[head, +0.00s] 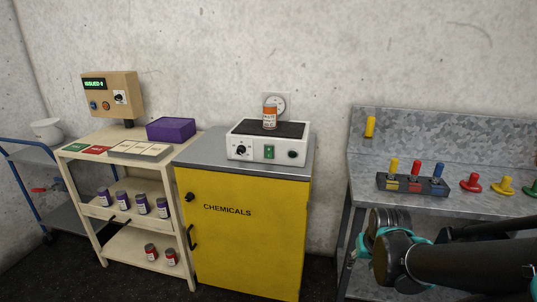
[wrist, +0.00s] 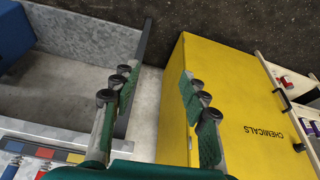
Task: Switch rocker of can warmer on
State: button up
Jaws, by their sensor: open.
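The can warmer (head: 268,141) is a white box with a black top plate, on the grey top of the yellow cabinet. Its front carries a knob (head: 240,150) at left, a green rocker (head: 269,152) in the middle and a dark round part (head: 292,154) at right. Which way the rocker is tipped is too small to tell. An orange-and-white can (head: 270,117) stands on the plate. My gripper (wrist: 155,85) is open and empty, with the cabinet and floor beyond its fingers.
The yellow chemicals cabinet (head: 246,235) has a protruding handle. A cream shelf cart (head: 110,151) with several cans, a purple box (head: 171,130) and a control panel (head: 112,95) stands left. A metal bench (head: 440,201) with coloured plugs stands right, behind my arm.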

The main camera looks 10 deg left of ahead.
jog(key=shift+w+r, duration=0.15)
jog(key=shift+w, duration=0.05)
jog(key=shift+c, duration=1.1)
jog(key=w+a+r+n, duration=0.1)
jog(key=w+n, duration=0.1)
jog(key=w+a+r+n, duration=0.1)
jog(key=w+r+n, duration=0.1)
jog(key=w+n, duration=0.1)
jog(key=w+a+r+n, duration=0.1)
jog(key=w+r+n, duration=0.1)
jog(key=shift+w+a+n, duration=0.15)
jog(key=shift+a+n, duration=0.15)
grip_shut()
jog(key=w+a+r+n+t, duration=0.1)
jog(key=w+a+r+n, duration=0.4)
jog(key=a+r+n, duration=0.2)
jog(key=w+a+r+n+t, duration=0.1)
jog(key=w+a+r+n, duration=0.3)
jog(key=a+n, duration=0.7)
jog(key=w+a+r+n+t, duration=0.1)
jog(key=w+a+r+n, duration=0.4)
jog(key=a+r+n, duration=0.4)
jog(key=a, duration=0.3)
jog(key=shift+w+r+n+h, duration=0.3)
